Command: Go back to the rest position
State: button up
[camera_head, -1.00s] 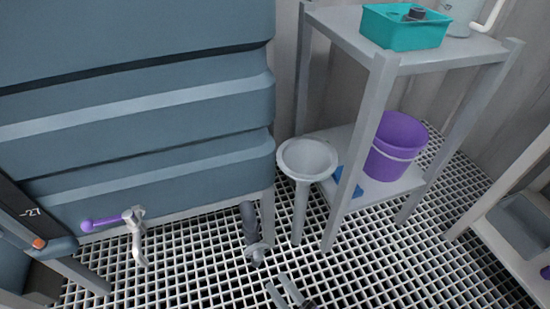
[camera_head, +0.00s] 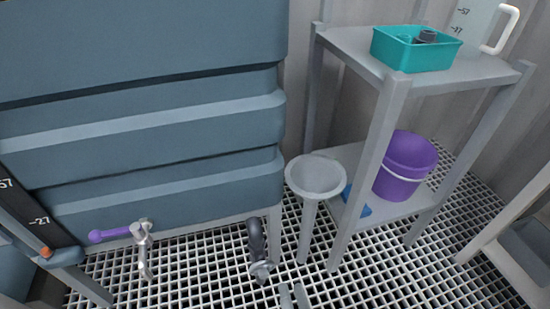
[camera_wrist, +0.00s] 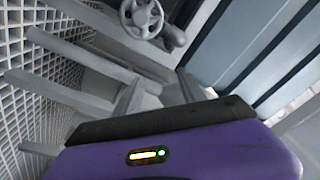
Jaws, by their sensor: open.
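My gripper (camera_head: 294,296) shows at the bottom edge of the head view, with two grey fingers apart and nothing between them. It is over the grating floor, below the grey funnel stand and to the right of a dark pipe fitting. In the wrist view the purple gripper body (camera_wrist: 190,155) fills the bottom, with a lit indicator on it. Its fingers (camera_wrist: 160,95) are partly hidden behind the dark edge of that body. A grey handwheel (camera_wrist: 141,17) with a dark pipe end shows beyond them.
A large blue-grey tank (camera_head: 140,130) stands at left, with a purple-handled tap (camera_head: 115,233). The dark pipe fitting (camera_head: 258,250) juts out low. A funnel stand (camera_head: 315,178) is beside a grey shelf (camera_head: 480,70) holding a teal bin (camera_head: 412,52), a jug (camera_head: 480,22) and a purple bucket (camera_head: 405,165).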

jog(key=s+d+r+n+g+h, duration=0.1)
jog(key=s+d+r+n+h, duration=0.1)
jog(key=s+d+r, duration=0.45)
jog(key=s+d+r+n+g+h, duration=0.15)
jog(key=s+d+r, duration=0.25)
jog(key=s+r, duration=0.5)
jog(key=s+d+r+n+g+h, duration=0.1)
jog(key=s+d+r+n, duration=0.3)
jog(key=s, duration=0.7)
notch_tip(320, 180, up, 39)
jog(key=d+p, duration=0.1)
jog(key=p, duration=3.7)
jog(key=shift+w+r+m, duration=0.2)
jog(key=shift+w+m, duration=0.15)
jog(key=shift+m, duration=0.1)
jog(key=shift+c, duration=0.5)
